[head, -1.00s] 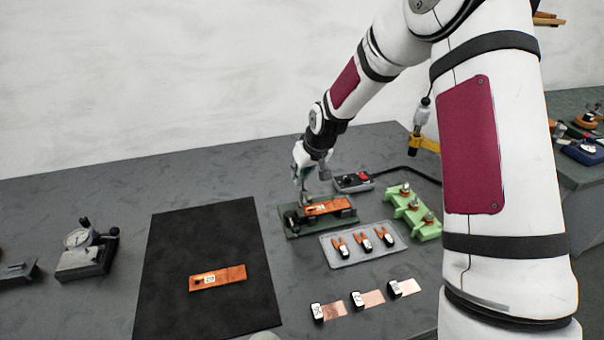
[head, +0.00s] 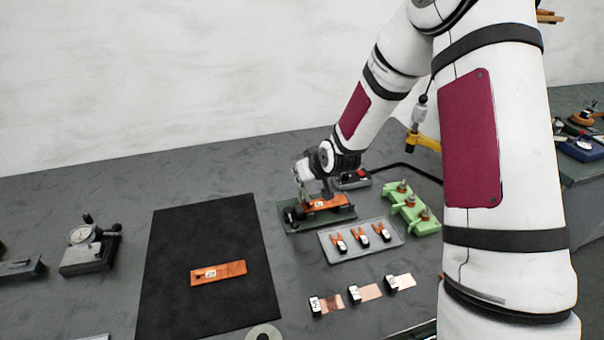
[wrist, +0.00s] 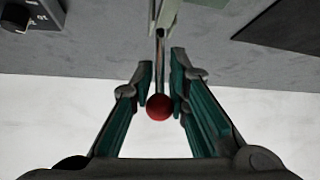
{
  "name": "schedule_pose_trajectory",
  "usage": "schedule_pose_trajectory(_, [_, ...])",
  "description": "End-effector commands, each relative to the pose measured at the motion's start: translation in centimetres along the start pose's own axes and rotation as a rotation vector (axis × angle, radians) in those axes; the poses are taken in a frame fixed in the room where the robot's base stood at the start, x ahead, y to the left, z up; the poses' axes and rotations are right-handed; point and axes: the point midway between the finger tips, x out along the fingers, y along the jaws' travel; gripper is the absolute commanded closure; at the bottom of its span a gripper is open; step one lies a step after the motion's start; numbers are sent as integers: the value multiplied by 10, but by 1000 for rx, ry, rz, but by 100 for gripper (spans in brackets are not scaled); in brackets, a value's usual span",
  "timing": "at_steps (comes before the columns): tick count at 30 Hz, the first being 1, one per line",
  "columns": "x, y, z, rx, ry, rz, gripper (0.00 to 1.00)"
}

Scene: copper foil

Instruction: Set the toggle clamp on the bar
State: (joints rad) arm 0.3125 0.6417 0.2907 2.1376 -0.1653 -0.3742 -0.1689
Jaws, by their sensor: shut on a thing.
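The dark green fixture (head: 335,216) stands towards the back of the bench, with a labelled copper bar (head: 338,202) lying on it. My gripper (head: 304,197) is low at the left end of this bar, tilted over.
A second copper bar (head: 232,272) lies on the black mat (head: 165,285). A dial gauge (head: 88,245) stands at left.

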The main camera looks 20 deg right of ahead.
Motion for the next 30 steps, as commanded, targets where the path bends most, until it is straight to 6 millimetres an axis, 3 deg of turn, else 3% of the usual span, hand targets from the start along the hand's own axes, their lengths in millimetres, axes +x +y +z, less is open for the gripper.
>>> schedule_pose_trajectory(1, [-1,2,2,3,-5,3,100])
schedule_pose_trajectory(2, [-1,2,2,3,-6,4,80])
schedule_pose_trajectory(3, [-1,2,2,3,-6,3,71])
schedule_pose_trajectory(17, [-10,1,1,2,-3,2,71])
schedule_pose_trajectory(30, [-90,3,0,2,-1,5,71])
